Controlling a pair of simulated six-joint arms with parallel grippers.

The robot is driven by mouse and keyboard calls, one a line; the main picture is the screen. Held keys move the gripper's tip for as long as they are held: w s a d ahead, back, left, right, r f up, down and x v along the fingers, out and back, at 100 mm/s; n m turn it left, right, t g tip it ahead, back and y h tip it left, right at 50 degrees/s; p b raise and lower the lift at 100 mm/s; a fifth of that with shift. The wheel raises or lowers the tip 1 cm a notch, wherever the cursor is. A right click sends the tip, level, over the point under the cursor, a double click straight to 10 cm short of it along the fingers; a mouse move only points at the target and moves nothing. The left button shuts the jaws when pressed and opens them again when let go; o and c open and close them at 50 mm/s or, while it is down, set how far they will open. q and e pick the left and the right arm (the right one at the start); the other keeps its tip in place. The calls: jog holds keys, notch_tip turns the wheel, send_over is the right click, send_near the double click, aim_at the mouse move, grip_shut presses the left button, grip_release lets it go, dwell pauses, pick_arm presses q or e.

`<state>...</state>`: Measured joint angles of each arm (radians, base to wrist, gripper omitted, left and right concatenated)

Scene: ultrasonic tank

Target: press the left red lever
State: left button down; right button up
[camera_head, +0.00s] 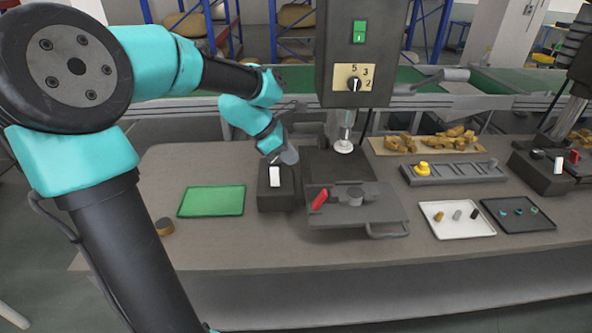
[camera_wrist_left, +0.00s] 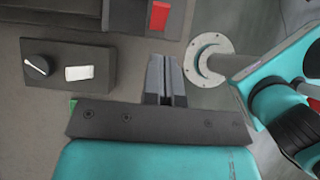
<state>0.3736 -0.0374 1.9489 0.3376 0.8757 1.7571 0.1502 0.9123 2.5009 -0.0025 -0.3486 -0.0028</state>
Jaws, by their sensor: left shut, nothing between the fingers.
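The left red lever (camera_head: 319,199) is a short red bar, tilted, at the left side of a grey plate (camera_head: 375,213) below the machine column. A red piece, which looks like this lever, shows at the top of the left wrist view (camera_wrist_left: 159,15). My left gripper (camera_head: 274,158) is above and to the left of the lever in the head view, apart from it and partly hidden by my wrist. In the left wrist view its fingers (camera_wrist_left: 166,62) are together and empty, a gap below the red piece. My right gripper is not in view.
A dark box with a white switch (camera_head: 275,177) stands left of the plate, close under my left gripper. A green mat (camera_head: 212,201) lies further left. Another red lever (camera_head: 574,156) is at the far right. Trays with small parts (camera_head: 457,231) lie on the right.

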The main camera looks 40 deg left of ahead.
pick_arm(q)
jog(key=shift+s+a+r, duration=0.15)
jog(key=shift+r, duration=0.5)
jog(key=shift+s+a+r, duration=0.1)
jog(key=shift+s+r, duration=0.05)
jog(key=shift+r, duration=0.45)
